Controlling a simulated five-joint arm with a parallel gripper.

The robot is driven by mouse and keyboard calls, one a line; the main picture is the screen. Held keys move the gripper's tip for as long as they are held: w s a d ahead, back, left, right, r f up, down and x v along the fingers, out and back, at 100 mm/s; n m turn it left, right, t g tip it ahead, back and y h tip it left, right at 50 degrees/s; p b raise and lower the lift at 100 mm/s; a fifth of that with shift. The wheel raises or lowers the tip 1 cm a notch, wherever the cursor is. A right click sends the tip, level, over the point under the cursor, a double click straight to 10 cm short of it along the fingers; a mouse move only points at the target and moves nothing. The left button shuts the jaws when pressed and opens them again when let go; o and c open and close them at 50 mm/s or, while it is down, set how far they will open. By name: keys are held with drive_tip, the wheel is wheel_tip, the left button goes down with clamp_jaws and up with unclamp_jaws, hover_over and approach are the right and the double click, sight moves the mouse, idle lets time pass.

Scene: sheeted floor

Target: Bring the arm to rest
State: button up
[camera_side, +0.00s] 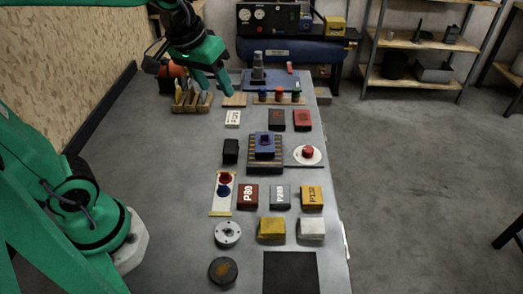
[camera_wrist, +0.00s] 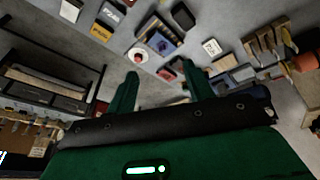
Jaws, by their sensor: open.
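My gripper (camera_side: 216,82) is green and hangs above the far left part of the grey bench, close to a wooden rack of tools. In the wrist view my gripper (camera_wrist: 162,84) shows two green fingers held well apart with nothing between them. In the side view it is raised over the bench, and the exact gap beneath it is hard to judge. My green arm comes in from the left side of the side view.
A tool rack (camera_side: 191,101) stands under the gripper. A slatted stand (camera_side: 265,168) bears a blue block (camera_side: 265,145). A red knob on a white disc (camera_side: 308,152), several labelled blocks and a black mat (camera_side: 291,273) lie nearer. Shelves (camera_side: 419,75) stand at the back right.

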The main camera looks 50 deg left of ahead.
drive_tip(key=s+a+f+m+t, duration=0.1)
drive_tip(key=s+f+m, duration=0.1)
drive_tip(key=s, duration=0.7)
drive_tip(key=shift+s+a+m+t, duration=0.3)
drive_tip(key=shift+a, duration=0.1)
